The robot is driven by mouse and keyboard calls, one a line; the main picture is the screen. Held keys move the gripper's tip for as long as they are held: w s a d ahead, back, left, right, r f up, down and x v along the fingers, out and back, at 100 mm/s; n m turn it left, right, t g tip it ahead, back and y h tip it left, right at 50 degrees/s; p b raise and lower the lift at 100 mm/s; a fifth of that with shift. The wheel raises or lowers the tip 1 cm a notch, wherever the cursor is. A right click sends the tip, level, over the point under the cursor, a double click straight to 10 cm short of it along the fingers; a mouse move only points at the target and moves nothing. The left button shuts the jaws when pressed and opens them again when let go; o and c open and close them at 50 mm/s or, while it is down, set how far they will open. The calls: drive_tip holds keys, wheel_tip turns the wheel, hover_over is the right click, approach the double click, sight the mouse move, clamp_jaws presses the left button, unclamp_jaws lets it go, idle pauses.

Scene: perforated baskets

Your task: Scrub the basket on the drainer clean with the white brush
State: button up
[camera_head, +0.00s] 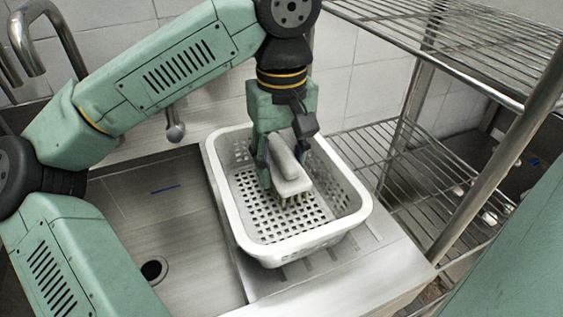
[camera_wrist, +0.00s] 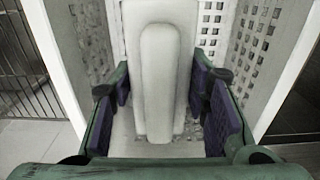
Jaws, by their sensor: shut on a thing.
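A white perforated basket (camera_head: 246,222) stands upright on the grooved metal drainer (camera_head: 385,262). My gripper (camera_head: 277,172) reaches down inside the basket and is shut on the white brush (camera_head: 289,172). The brush's bristles point down, close to the perforated floor; I cannot tell whether they touch it. In the wrist view the brush (camera_wrist: 158,80) lies between the two purple-padded fingers of my gripper (camera_wrist: 165,105). The basket's perforated wall (camera_wrist: 265,30) shows behind and beside it there. Part of the basket floor is hidden by the brush and gripper.
A sink (camera_head: 165,215) with a drain hole (camera_head: 153,270) lies left of the drainer. A wire rack (camera_head: 375,145) with metal posts stands close on the right, with an upper shelf (camera_head: 470,45). A tap (camera_head: 40,35) is at the upper left.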

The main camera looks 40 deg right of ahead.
wheel_tip(320, 180, up, 10)
drive_tip(key=p, duration=0.7)
drive_tip(key=shift+w+f, duration=0.1)
